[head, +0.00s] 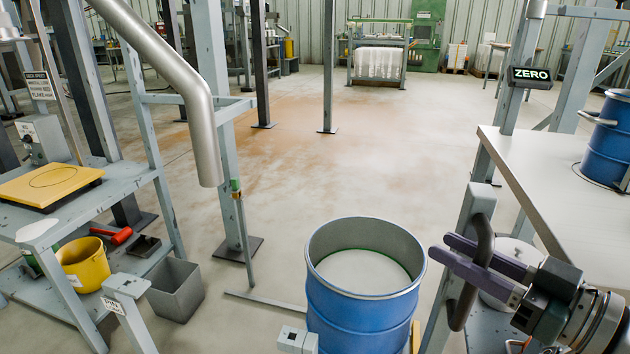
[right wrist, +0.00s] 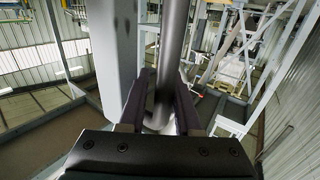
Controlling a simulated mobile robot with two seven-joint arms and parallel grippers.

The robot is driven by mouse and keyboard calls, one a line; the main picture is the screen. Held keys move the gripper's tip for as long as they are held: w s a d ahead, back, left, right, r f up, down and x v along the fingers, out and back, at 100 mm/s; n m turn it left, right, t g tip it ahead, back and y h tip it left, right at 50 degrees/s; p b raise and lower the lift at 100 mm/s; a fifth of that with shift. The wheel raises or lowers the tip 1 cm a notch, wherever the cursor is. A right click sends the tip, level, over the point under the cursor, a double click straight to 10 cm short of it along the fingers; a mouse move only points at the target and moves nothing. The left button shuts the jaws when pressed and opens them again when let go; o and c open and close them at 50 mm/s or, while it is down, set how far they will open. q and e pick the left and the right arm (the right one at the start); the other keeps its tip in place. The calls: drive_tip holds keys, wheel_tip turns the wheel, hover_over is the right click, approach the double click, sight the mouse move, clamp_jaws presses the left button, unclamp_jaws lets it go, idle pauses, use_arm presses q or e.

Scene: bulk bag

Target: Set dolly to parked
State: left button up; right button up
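A blue drum (head: 362,310) stands upright in the foreground, with a pale surface inside its rim. I cannot make out a dolly; the area under the drum is cut off by the frame edge. My right gripper (head: 485,262) is at a dark curved handle (head: 484,232) on a grey post right of the drum. In the right wrist view its purple fingers (right wrist: 160,108) stand on either side of the handle's grey bar (right wrist: 168,65), which fills the gap between them. My left gripper is not in view.
A bent grey pipe (head: 190,90) hangs left of the drum. A workbench (head: 50,200) with a yellow plate is at left; a grey bin (head: 175,289) stands on the floor. A pale table (head: 570,190) with another blue drum (head: 609,140) is at right. The floor beyond is open.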

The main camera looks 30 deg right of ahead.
drive_tip(key=shift+r, duration=0.1)
drive_tip(key=s+d, duration=0.1)
drive_tip(key=s, duration=0.8)
drive_tip(key=shift+s+p, duration=0.4)
